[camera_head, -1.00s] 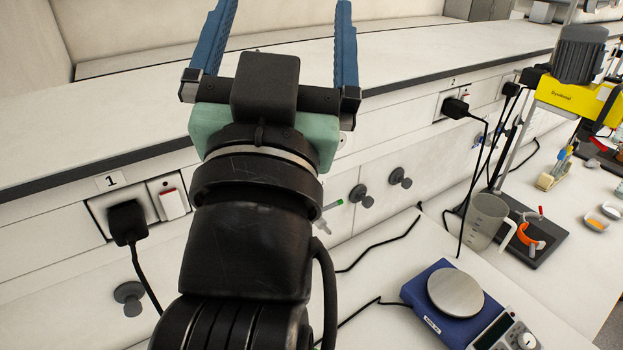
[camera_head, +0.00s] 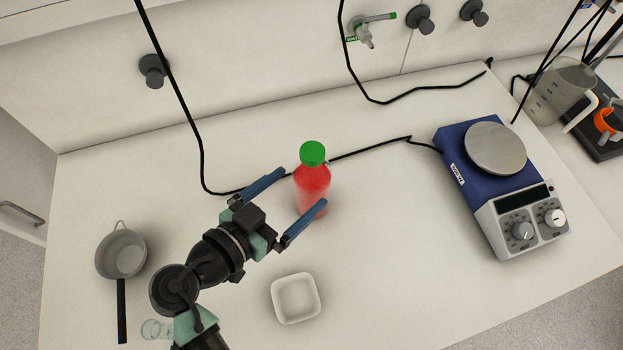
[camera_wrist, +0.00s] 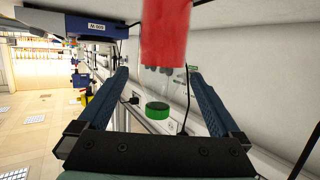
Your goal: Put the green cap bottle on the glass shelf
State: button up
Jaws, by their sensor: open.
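The green cap bottle (camera_head: 313,178) stands upright on the white bench, with red contents and a green cap (camera_head: 312,153). My gripper (camera_head: 301,189) is open and low over the bench. Its blue fingers point at the bottle, one tip on each side of it in the picture. In the wrist view the bottle (camera_wrist: 166,35) appears upside down, its green cap (camera_wrist: 157,111) between the fingers in the picture. I cannot tell whether a finger touches it. I cannot make out the glass shelf in the current views.
A white square dish (camera_head: 296,321) lies in front of the bottle. A small pan (camera_head: 122,253) stands at left, a blue hotplate (camera_head: 465,165) at right, and a beaker (camera_head: 560,90) beyond it. A black cable (camera_head: 375,148) runs behind the bottle.

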jog(key=p+x, duration=0.2)
jog(key=x, duration=0.6)
jog(key=shift+w+f+p, duration=0.25)
jog(key=shift+p, duration=0.15)
jog(key=shift+d, duration=0.1)
grip_shut()
jog(key=shift+r, duration=0.1)
